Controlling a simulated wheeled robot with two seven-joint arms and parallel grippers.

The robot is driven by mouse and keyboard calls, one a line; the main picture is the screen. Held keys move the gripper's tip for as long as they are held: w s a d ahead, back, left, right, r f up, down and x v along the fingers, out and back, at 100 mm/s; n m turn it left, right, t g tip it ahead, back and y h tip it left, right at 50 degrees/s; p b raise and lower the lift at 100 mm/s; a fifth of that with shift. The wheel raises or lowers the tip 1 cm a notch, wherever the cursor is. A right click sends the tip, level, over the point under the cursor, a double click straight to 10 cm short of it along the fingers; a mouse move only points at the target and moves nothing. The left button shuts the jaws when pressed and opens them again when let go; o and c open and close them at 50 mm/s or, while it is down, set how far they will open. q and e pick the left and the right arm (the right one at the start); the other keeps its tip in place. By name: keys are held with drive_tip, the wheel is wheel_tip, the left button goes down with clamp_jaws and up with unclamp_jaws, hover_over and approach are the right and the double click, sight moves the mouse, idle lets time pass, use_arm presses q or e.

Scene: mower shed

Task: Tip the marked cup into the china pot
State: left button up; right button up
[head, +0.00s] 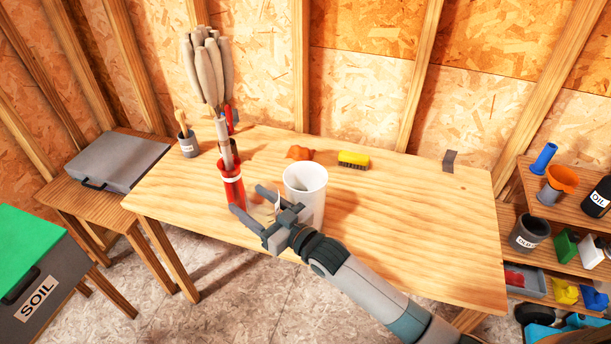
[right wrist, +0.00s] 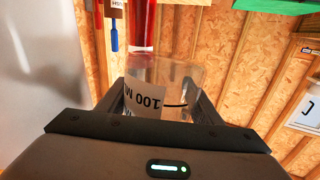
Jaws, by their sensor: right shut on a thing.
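The marked cup (right wrist: 182,77) is clear, with a white label reading "100 M" and a dark line on its side. My right gripper (right wrist: 160,100) is shut on it; the label appears upside down in the right wrist view. In the head view, the right gripper (head: 252,203) is at the near left side of the tall white china pot (head: 309,188), and the cup shows only in small part. The pot stands upright with its mouth open upward. The cup's contents and exact tilt cannot be made out. My left gripper is not in view.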

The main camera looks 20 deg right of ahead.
sight(249, 188)
drive_tip(key=shift+a+f+n, duration=0.15)
drive_tip(key=shift+n, duration=0.25)
wheel_tip(249, 188, up, 6)
drive_tip(key=p, duration=0.6)
drive_tip(key=shift+s, duration=0.15)
idle(0.4)
